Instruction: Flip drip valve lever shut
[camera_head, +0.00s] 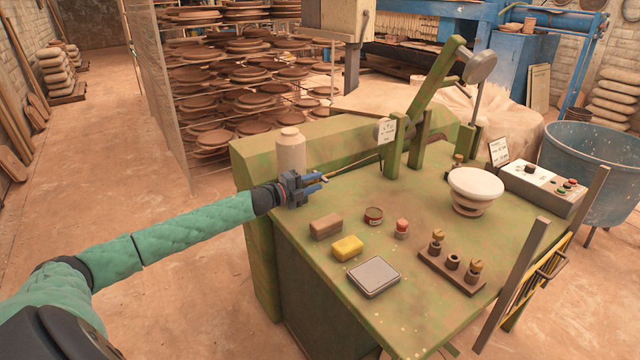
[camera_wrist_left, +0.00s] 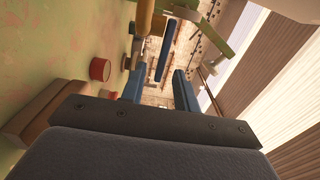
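My left gripper (camera_head: 320,182) is just above the left edge of the green press table, beside a cream cylinder. Its blue fingers stand apart with nothing between them; the left wrist view also shows this gap (camera_wrist_left: 157,85). A small brass valve-like fitting (camera_head: 458,160) stands behind the white bowl at the right of the table, well away from the gripper. It is too small to tell its lever's position. A thin brass rod (camera_head: 352,165) runs from near the fingertips toward the press frame; I cannot tell whether they touch. My right gripper is not in view.
The cream cylinder (camera_head: 291,155) stands behind the gripper. The green press frame (camera_head: 424,95) rises at the back.

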